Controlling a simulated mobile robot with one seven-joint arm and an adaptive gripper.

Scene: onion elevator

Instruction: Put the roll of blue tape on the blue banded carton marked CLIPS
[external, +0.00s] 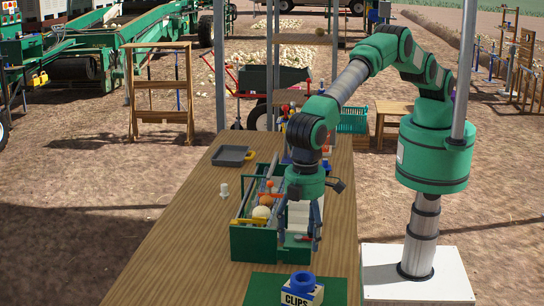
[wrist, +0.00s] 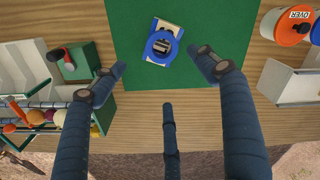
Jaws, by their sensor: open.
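The roll of blue tape (external: 303,281) appears to lie flat on top of the carton marked CLIPS (external: 299,298), near the front of the table. The carton is white with blue bands and stands on a green mat (external: 258,290). In the wrist view the tape (wrist: 153,50) covers most of the carton (wrist: 174,29), whose pale edge shows at one end. A dark opening shows through the ring. My gripper (external: 312,244) is open and empty, pointing down behind the carton and apart from the tape. Its spread fingers also show in the wrist view (wrist: 158,62).
A green toolbox (external: 253,245) with tools and round items stands left of my gripper. A grey tray (external: 233,156) and a small white object (external: 224,191) lie farther back. In the wrist view an orange-and-white container (wrist: 286,26) is at upper right. The table's left side is clear.

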